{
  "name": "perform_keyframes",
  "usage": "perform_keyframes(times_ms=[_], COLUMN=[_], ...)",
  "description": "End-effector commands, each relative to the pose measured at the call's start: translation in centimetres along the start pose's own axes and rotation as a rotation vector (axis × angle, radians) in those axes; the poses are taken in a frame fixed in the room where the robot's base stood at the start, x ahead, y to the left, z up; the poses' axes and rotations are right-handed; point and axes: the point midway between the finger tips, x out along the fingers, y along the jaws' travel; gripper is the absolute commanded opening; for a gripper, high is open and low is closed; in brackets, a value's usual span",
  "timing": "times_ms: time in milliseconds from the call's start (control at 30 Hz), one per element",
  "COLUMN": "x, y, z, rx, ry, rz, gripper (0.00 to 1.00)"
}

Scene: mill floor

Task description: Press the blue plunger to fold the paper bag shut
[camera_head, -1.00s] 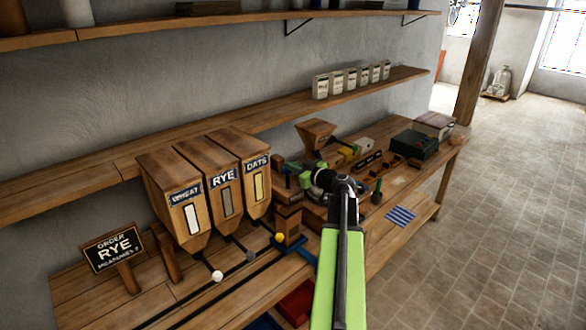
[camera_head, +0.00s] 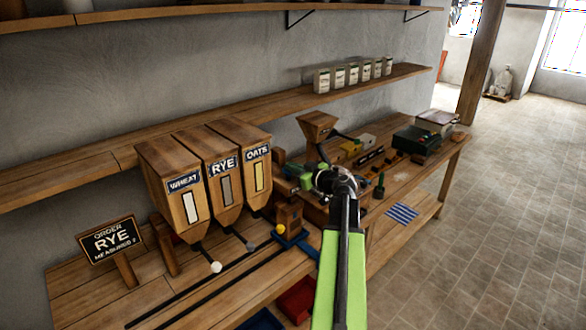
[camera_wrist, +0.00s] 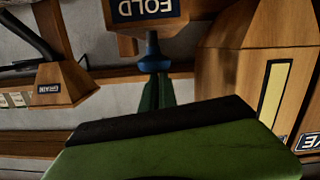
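The blue plunger (camera_wrist: 152,52) shows in the wrist view, which is upside down. It stands on a wooden block with a FOLD label (camera_wrist: 146,8). My gripper (camera_head: 308,178) reaches over the middle of the bench in the head view, beside a wooden block at the end of the track. In the wrist view a large green part with a black edge, likely my gripper, fills the bottom, apart from the plunger. Its finger gap is not clear. I cannot make out the paper bag.
Wheat, rye and oats hoppers (camera_head: 208,178) stand left of my gripper, with ball-ended levers in front. A blue cradle (camera_head: 300,243) sits at the track's end. An order sign (camera_head: 110,242) reads RYE. A funnel (camera_head: 317,124) and several small items crowd the bench behind.

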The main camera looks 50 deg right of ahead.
Motion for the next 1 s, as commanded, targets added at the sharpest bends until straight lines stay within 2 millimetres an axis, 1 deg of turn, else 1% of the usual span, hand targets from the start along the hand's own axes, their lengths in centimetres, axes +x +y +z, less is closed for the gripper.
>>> perform_keyframes(times_ms=[67, 167, 333, 367, 400, 500, 600, 700, 833, 1000], x=[-0.1, -0.4, -1.2, -2.2, -3.4, -5.9, -8.0, -9.6, -10.8, -11.0], y=[0.0, -0.1, -0.4, -0.4, -0.4, -0.3, -0.3, -0.3, -0.2, -0.3], z=[-0.1, -1.5, -5.6, -4.6, -4.3, -4.2, -4.2, -4.2, -4.1, -4.1], rx=[-0.006, -0.005, -0.003, -0.003, -0.002, -0.002, -0.001, -0.001, -0.001, -0.001], ry=[-0.008, -0.006, 0.000, -0.001, 0.000, 0.000, 0.001, 0.001, 0.002, 0.002], rz=[0.000, -0.001, -0.004, 0.000, 0.000, 0.002, 0.002, 0.001, 0.001, -0.002], gripper=[0.00, 0.00, 0.00, 0.00, 0.00, 0.00, 0.00, 0.00, 0.00, 0.00])
